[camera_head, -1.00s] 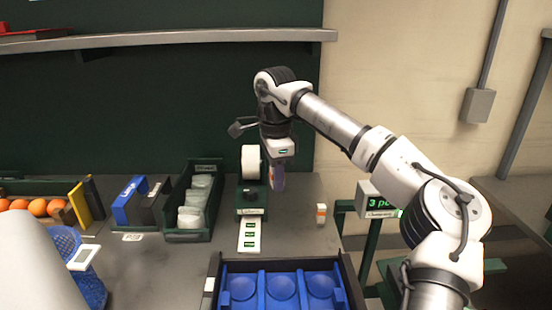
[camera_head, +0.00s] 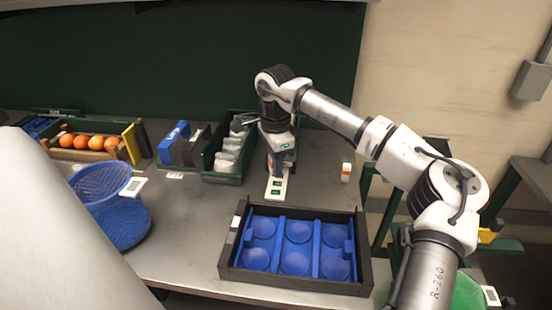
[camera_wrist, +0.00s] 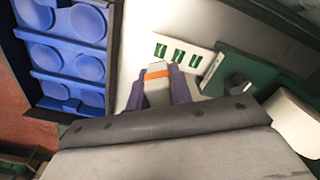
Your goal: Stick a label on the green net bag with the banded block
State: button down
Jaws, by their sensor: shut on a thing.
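My gripper (camera_head: 281,172) points down at the label strip (camera_head: 275,188), in front of the dark label dispenser. In the wrist view its two purple fingers (camera_wrist: 158,88) are shut on a pale block with an orange band (camera_wrist: 157,74). The strip there (camera_wrist: 182,52) carries several green labels, just beyond the fingertips, and joins the green dispenser (camera_wrist: 226,75). I cannot tell whether the block touches the strip. A green rounded thing (camera_head: 468,291) at the lower right, partly behind my arm, may be the green net bag; a white tag (camera_head: 491,296) is beside it.
A black tray with blue cups (camera_head: 231,270) stands in front of the strip. A small white and orange item (camera_head: 346,172) stands to the right. A blue net basket (camera_head: 100,185) with a white tag is at left.

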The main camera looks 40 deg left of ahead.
aim_at(275, 193)
jog(key=shift+f+b, duration=1.75)
jog(key=shift+f, duration=1.15)
jog(key=shift+f+b, duration=0.35)
jog(key=shift+f, duration=0.2)
jog(key=shift+r, duration=0.1)
jog(key=shift+r+p, duration=2.25)
jog(key=shift+r, duration=1.25)
jog(key=shift+f, duration=0.1)
